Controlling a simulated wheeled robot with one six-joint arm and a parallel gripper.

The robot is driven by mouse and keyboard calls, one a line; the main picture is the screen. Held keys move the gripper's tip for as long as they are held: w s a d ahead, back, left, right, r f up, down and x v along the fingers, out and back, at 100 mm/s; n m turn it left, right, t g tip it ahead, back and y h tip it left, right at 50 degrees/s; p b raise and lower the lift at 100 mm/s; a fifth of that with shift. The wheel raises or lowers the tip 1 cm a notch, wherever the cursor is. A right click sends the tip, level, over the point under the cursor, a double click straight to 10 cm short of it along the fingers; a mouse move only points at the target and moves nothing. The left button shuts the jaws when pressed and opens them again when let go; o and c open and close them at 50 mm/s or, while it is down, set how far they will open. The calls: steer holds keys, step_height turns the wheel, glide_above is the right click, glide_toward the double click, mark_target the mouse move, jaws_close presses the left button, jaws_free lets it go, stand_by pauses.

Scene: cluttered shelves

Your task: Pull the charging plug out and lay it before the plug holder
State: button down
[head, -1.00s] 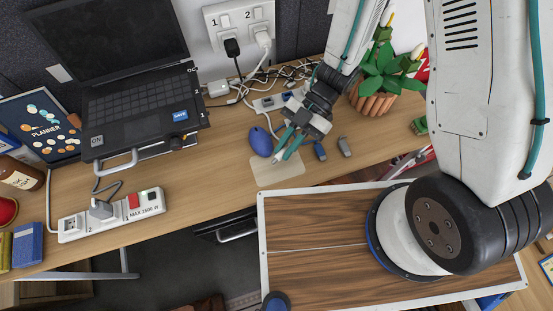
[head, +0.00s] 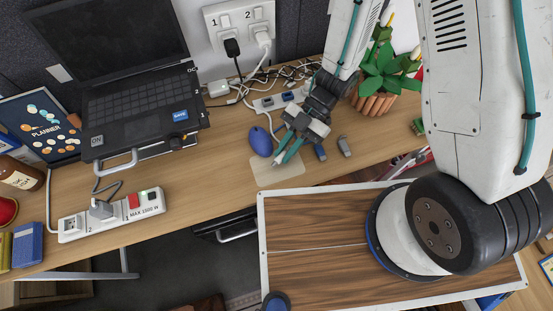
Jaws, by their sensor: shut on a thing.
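A grey plug (head: 102,209) with a grey cord sits in the white power strip (head: 130,213) at the front left of the desk. A black plug (head: 232,47) and a white plug (head: 263,37) sit in the wall outlet (head: 212,19), marked 1 and 2. I cannot tell which of these is the charging plug. My gripper (head: 281,151) is low over the desk, right of the blue mouse (head: 260,140), far from the power strip and the wall outlet. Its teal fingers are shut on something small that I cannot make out.
Two small sticks (head: 344,146) lie right of my gripper. A white hub (head: 266,103) and tangled cables lie behind it, with a potted plant (head: 375,104) at the back right. A laptop (head: 135,95) stands at left. A beige card (head: 277,174) lies below my gripper.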

steer(key=shift+f, duration=0.1)
steer(key=c, duration=1.3)
jaws_free()
steer(key=shift+c, duration=0.2)
steer(key=shift+r, duration=0.4)
step_height(320, 180, up, 6)
steer(key=shift+f, duration=0.15)
steer(key=w+a+r+m+t+y, duration=0.15)
steer(key=w+a+t, duration=0.35)
steer(key=w, duration=0.5)
steer(key=w+a+r+m+t+y, duration=0.1)
steer(key=w+a+r+t+y, duration=0.2)
steer(key=w+a, duration=0.55)
steer(key=shift+w+a+f+t, duration=0.1)
steer(key=shift+a+f+t, duration=0.1)
steer(key=shift+a, duration=0.7)
steer(key=shift+a+f+t, duration=0.15)
steer(key=shift+a+t, duration=0.05)
steer(key=shift+a, duration=0.65)
